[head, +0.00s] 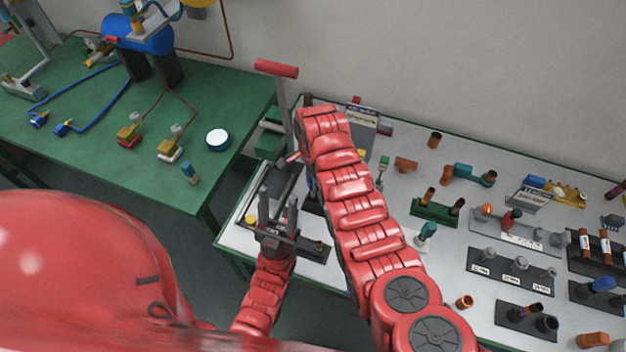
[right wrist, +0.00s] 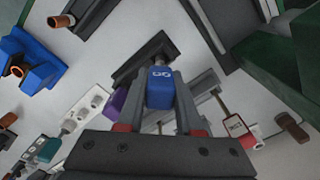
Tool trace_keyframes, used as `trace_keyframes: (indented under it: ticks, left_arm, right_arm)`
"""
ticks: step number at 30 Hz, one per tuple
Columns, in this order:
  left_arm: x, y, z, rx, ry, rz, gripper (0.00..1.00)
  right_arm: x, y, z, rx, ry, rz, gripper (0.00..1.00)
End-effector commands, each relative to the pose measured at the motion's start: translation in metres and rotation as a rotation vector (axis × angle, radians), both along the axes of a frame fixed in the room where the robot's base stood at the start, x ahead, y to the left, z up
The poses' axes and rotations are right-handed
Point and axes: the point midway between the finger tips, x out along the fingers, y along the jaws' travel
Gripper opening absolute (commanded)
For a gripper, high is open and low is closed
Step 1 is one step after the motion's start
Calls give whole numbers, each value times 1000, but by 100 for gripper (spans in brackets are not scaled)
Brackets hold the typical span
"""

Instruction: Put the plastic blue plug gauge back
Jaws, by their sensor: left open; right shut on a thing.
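The blue plastic plug gauge (right wrist: 160,88) is in the right wrist view, with white marks on its blue handle and a grey end beyond it. My right gripper (right wrist: 162,98) is shut on its handle. A black block (right wrist: 128,72) lies just beyond the gauge's grey end; I cannot tell whether the gauge touches it. In the head view my right arm hides the held gauge and most of the gripper. My left gripper (head: 278,207) is open and empty, fingers upward, over the left end of the white-topped table.
A purple-handled piece (right wrist: 117,103) and a white-and-red piece (right wrist: 236,125) flank the held gauge. The white-topped table (head: 395,225) carries several fittings and black holders (head: 510,272). A green table (head: 85,140) with a blue tank (head: 138,33) stands at left.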

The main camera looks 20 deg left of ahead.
Motion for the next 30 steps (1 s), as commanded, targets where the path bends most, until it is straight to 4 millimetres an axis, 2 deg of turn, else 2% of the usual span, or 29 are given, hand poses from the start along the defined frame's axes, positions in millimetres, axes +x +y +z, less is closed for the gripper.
trace_keyframes:
  ticks: [30]
  left_arm:
    - [0, 0, -22, 0, 0, 0, 50]
  right_arm:
    - [1, 1, -31, 1, -3, 0, 0]
